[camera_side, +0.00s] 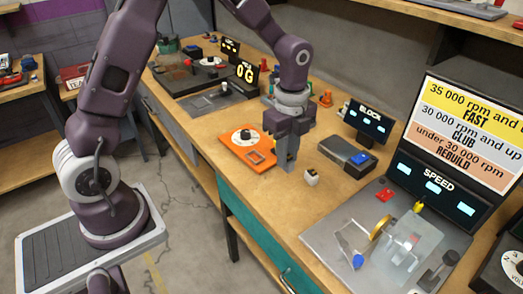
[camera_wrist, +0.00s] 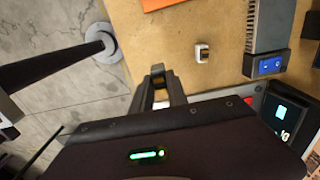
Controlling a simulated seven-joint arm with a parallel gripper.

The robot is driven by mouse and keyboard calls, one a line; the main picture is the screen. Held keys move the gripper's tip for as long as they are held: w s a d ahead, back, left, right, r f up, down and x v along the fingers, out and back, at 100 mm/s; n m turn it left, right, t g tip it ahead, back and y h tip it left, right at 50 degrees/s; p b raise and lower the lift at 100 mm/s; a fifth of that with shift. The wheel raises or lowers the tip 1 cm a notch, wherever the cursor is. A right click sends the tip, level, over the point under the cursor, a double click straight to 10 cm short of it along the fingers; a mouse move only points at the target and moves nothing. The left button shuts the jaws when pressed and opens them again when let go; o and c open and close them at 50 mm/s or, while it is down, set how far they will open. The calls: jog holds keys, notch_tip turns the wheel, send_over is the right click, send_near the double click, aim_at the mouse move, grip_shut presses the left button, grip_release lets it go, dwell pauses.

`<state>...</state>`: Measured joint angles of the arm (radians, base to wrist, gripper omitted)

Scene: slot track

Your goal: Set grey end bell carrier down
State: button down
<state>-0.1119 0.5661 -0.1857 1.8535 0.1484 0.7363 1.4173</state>
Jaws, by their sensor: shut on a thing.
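My gripper (camera_side: 287,165) is low over the wooden bench, near its front edge, fingers pointing down. In the wrist view the gripper (camera_wrist: 158,92) is shut on a small grey piece with a yellow-orange part, which looks like the grey end bell carrier (camera_wrist: 158,79). Little of it shows between the fingers. In the side view the fingers hide it, so I cannot tell whether it touches the bench. A small white block (camera_side: 311,177) stands on the bench just right of the fingers. The white block also shows in the wrist view (camera_wrist: 202,54).
An orange plate (camera_side: 247,147) with a round dial lies left of the gripper. A grey box with a blue switch (camera_side: 348,154) lies to the right. The speed stand's grey base (camera_side: 330,240) is at the near right. Bare bench surrounds the white block.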

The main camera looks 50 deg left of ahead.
aim_at(289, 164)
jog(key=shift+s+d+f, duration=0.2)
jog(key=shift+d+f, duration=0.25)
jog(key=shift+f, duration=0.15)
jog(key=shift+s+d+f, duration=0.2)
jog(key=shift+d+f, duration=0.25)
jog(key=shift+f, duration=0.1)
notch_tip(289, 164, down, 8)
jog(key=shift+w+r, duration=0.1)
jog(key=c, duration=1.3)
grip_release()
